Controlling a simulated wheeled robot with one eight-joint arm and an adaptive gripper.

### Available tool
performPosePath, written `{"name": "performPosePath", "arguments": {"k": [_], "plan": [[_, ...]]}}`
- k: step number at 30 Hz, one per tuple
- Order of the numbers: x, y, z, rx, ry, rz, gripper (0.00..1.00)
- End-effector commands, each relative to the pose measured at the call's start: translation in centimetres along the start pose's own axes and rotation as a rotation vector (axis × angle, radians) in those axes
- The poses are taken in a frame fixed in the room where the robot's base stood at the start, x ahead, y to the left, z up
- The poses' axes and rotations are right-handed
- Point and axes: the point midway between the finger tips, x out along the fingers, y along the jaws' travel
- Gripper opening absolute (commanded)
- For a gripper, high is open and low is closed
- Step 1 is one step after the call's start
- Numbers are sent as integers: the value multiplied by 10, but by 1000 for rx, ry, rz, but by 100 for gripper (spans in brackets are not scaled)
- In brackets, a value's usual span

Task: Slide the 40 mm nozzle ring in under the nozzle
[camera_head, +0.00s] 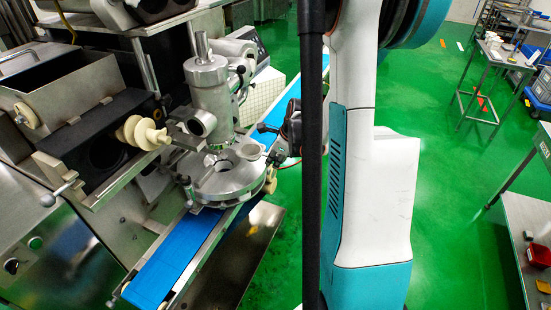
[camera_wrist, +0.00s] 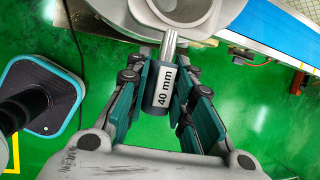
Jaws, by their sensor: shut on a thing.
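The 40 mm nozzle ring (camera_wrist: 143,14) is pale metal and partly cut off at the top of the wrist view. A steel rod joins it to a dark handle (camera_wrist: 162,88) labelled "40 mm". My gripper (camera_wrist: 170,82) is shut on this handle, with teal pads on both sides. In the head view, the nozzle machine's upright steel cylinder (camera_head: 212,97) stands above a round metal assembly (camera_head: 225,183) over the belt. My gripper is at the right side of this assembly, partly hidden by my arm. I cannot tell whether the ring is seated beneath the nozzle.
A blue conveyor belt (camera_head: 180,258) runs beneath the assembly; it also shows in the wrist view (camera_wrist: 275,32). A cream screw-shaped part (camera_head: 142,133) sticks out at left. A steel cart (camera_head: 485,90) stands far right. Green floor (camera_head: 450,190) is open right of my arm.

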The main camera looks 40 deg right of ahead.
Motion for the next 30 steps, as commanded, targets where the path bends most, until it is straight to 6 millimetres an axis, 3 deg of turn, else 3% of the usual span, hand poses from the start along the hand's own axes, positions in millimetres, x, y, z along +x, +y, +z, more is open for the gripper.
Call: {"name": "performPosePath", "arguments": {"k": [13,30], "plan": [[2,0,2,0,-1,0,0],[15,0,34,-1,0,1,0]]}}
